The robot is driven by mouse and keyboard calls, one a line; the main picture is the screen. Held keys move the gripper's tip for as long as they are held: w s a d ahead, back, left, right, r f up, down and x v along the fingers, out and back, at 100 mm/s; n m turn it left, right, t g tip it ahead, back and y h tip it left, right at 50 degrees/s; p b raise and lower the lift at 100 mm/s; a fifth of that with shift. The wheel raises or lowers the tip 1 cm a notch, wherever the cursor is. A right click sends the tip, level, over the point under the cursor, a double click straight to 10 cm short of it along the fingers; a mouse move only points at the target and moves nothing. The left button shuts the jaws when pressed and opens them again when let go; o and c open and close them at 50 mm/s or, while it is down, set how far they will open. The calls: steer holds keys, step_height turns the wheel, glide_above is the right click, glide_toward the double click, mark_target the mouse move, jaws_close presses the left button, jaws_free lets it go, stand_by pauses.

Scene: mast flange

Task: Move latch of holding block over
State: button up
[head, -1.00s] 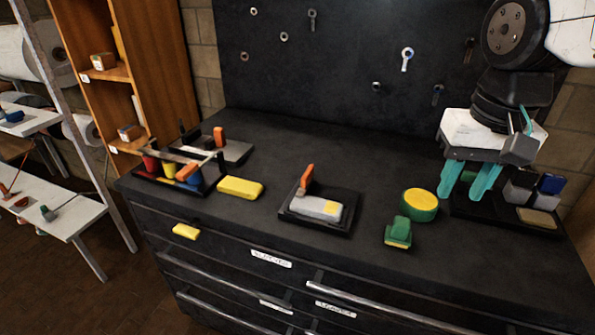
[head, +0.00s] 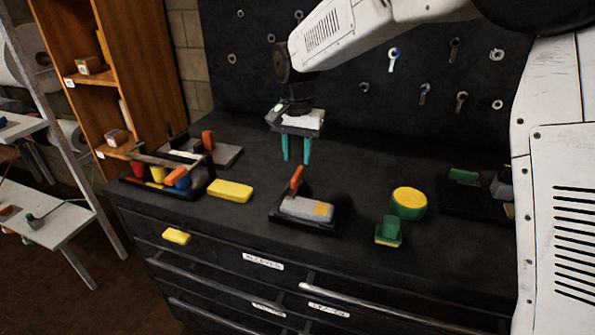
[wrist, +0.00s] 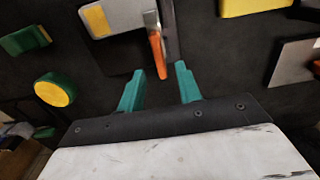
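The holding block is a black base (head: 275,214) on the dark bench top with a grey block (head: 304,207) in it, which has a yellow patch. Its orange latch (head: 297,178) stands up at the block's back left. My gripper (head: 296,160) is open and empty, pointing down behind the latch and apart from it. In the wrist view, the orange latch (wrist: 157,55) lies ahead of the gap between my teal fingers (wrist: 160,90). The grey block (wrist: 115,17) shows beyond it to the left.
A yellow block (head: 230,190) and a rack of coloured pieces (head: 130,185) are to the left, near a second orange-handled fixture (head: 230,152). A green-yellow cylinder (head: 409,203) and a green block (head: 388,230) are to the right. A pegboard (head: 340,60) stands behind.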

mark_target(297, 172)
step_height(297, 172, down, 6)
steer(key=shift+r, duration=0.1)
jaws_close()
